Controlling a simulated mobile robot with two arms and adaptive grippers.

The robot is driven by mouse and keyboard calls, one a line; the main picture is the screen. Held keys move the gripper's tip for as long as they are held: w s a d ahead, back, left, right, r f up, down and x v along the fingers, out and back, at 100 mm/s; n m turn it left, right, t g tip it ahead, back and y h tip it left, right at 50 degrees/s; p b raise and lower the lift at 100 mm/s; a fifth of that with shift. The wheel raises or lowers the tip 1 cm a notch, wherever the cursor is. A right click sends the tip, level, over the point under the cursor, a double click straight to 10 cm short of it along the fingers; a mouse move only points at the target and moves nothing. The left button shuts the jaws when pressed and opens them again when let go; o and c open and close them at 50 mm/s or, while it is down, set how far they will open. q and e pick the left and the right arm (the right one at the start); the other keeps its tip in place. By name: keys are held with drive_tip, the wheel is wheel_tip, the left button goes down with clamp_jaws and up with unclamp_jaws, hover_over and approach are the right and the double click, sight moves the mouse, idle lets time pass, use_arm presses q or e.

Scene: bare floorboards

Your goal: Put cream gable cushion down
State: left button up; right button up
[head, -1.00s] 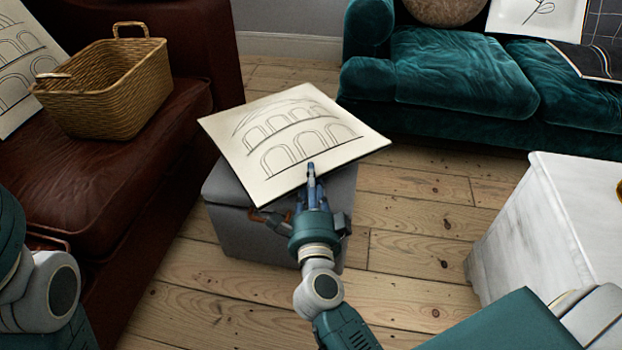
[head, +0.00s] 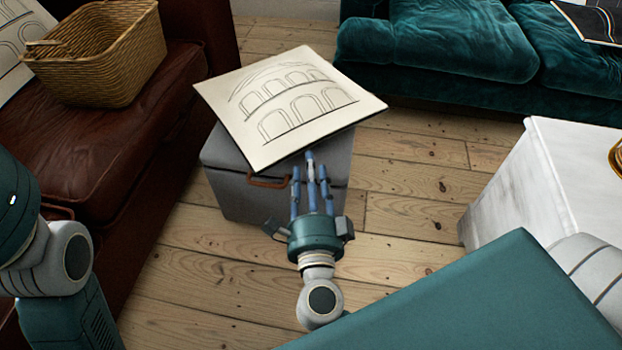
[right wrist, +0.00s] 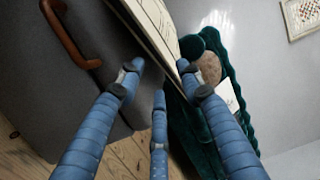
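The cream gable cushion (head: 290,105), flat and square with dark arch drawings, rests on a grey storage ottoman (head: 232,183). It lies turned and overhangs the ottoman's edges. My right gripper (head: 309,168) is just in front of the cushion's near edge, fingers straight, spread and empty. In the right wrist view the cushion (right wrist: 150,28) shows edge-on beyond the open fingers (right wrist: 160,85), next to the ottoman's grey side (right wrist: 45,95). I see no finger closed on it. My left gripper is out of the head view; only part of that arm shows at left.
A brown leather sofa (head: 135,140) with a wicker basket (head: 105,60) stands at left. A teal velvet sofa (head: 450,50) is at the back right, a white marble-like block (head: 560,170) at right. Bare floorboards (head: 410,195) lie between. The ottoman has a brown handle (head: 268,182).

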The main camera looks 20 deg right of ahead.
drive_tip(key=shift+v, duration=1.65)
